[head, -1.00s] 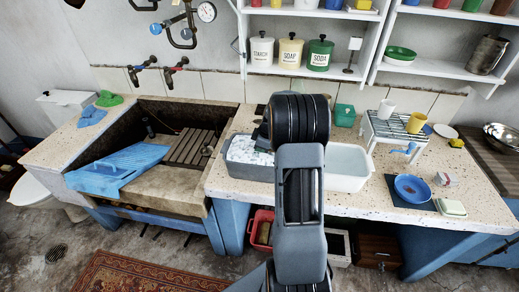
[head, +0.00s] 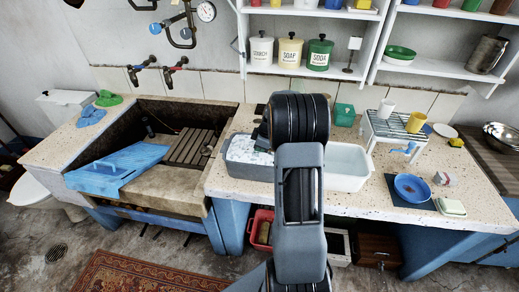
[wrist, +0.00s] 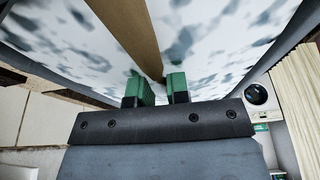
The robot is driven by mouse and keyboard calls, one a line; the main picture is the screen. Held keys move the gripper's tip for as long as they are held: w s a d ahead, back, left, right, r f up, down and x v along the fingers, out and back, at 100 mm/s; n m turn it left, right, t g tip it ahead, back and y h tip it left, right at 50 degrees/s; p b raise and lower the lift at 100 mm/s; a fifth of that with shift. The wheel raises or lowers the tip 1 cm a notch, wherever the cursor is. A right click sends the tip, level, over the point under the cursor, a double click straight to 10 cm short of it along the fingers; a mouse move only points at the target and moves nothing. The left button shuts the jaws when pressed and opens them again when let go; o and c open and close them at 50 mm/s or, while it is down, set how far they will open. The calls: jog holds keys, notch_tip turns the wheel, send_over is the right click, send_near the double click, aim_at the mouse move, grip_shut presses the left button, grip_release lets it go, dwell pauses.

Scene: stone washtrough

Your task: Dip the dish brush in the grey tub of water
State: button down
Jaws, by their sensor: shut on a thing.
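The grey tub (head: 248,176) stands on the speckled counter, left of the white tub, with pale, suds-flecked water (head: 245,151) in it. My forearm hides its right part in the head view. In the wrist view my gripper (wrist: 157,88) has green-tipped fingers closed on a brown wooden handle (wrist: 128,28), which I take as the dish brush. The handle runs up and left across a white, blue-grey blotched surface (wrist: 215,40) that looks like the suds. The bristle end is not visible, so I cannot tell whether it touches the water. The head view hides my gripper behind the arm.
The white tub (head: 361,183) stands close on the right. Further right are a wire rack (head: 392,127) with cups, a blue bowl (head: 411,187) and soap (head: 452,207). Shelves hang above.

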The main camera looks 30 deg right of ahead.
dwell(0.3)
jog(key=shift+s+d+r+p, duration=0.1)
jog(key=shift+r+p, duration=1.35)
jog(key=shift+r, duration=1.7)
